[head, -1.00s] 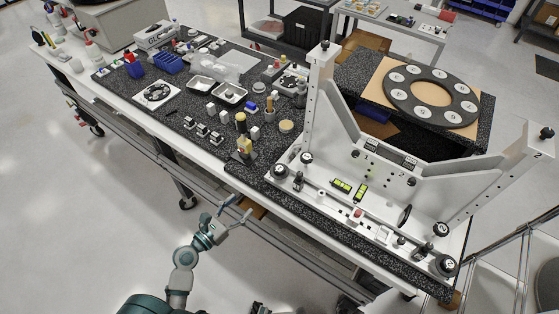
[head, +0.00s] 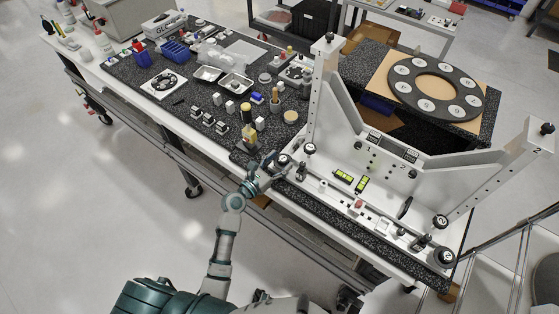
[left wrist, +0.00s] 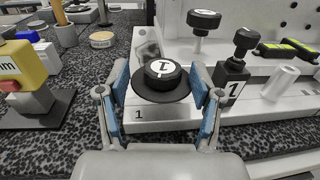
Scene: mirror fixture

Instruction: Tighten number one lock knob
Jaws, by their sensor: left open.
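The number one lock knob (left wrist: 163,74) is a round black knob with a white "1" label on top, over a wider black disc. It sits on the white corner block marked 1 of the mirror fixture (head: 330,125). In the head view the knob (head: 284,160) is at the fixture's near left corner. My left gripper (head: 264,168) is at this corner. In the left wrist view the left gripper (left wrist: 162,88) is open, with one blue-padded finger on each side of the knob. Contact with it cannot be told. My right gripper is not seen.
Another black knob (left wrist: 204,20) labelled 1 and a black-handled clamp (left wrist: 236,70) stand close on the right. Trays (head: 235,86) and small parts crowd the table's left part. Open floor lies in front.

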